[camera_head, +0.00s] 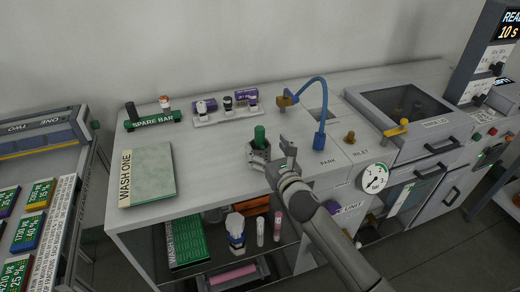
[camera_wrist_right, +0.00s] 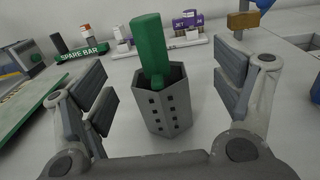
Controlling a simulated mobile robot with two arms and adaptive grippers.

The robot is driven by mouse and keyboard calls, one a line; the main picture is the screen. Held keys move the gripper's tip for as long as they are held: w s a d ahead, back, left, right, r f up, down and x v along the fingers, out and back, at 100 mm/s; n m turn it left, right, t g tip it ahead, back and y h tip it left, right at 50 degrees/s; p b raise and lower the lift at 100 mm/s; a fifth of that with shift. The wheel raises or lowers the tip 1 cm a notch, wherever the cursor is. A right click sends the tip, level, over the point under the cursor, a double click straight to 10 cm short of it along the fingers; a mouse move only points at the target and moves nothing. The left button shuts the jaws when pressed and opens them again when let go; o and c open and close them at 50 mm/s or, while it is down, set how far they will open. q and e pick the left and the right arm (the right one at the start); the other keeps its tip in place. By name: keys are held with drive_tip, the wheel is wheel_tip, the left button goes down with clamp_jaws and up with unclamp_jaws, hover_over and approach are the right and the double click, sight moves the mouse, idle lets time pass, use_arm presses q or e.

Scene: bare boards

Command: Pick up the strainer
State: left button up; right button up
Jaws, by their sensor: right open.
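The strainer (camera_head: 259,153) stands upright on the light grey worktop in the head view. In the right wrist view the strainer (camera_wrist_right: 163,108) is a grey, many-sided cup with small dark square holes. A thick green handle (camera_wrist_right: 149,47) rises from it and leans slightly to the left. My right gripper (camera_head: 272,152) is open, with its fingers on either side of the strainer. In the right wrist view my right gripper (camera_wrist_right: 165,95) shows clear gaps between each finger pad and the cup, and holds nothing. My left gripper is not in view.
A "WASH ONE" board (camera_head: 147,175) lies to the left. A blue curved pipe (camera_head: 322,110) rises close on the right. The worktop between board and strainer is clear.

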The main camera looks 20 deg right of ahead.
sight(262, 143)
drive_tip(key=w, duration=0.4)
drive_tip(key=shift+w+a+f+p, duration=0.15)
drive_tip(key=shift+a+p, duration=0.15)
drive_tip(key=shift+a, duration=0.1)
drive_tip(key=c, duration=1.1)
drive_tip(key=shift+c, duration=0.3)
drive_tip(key=shift+r, duration=0.2)
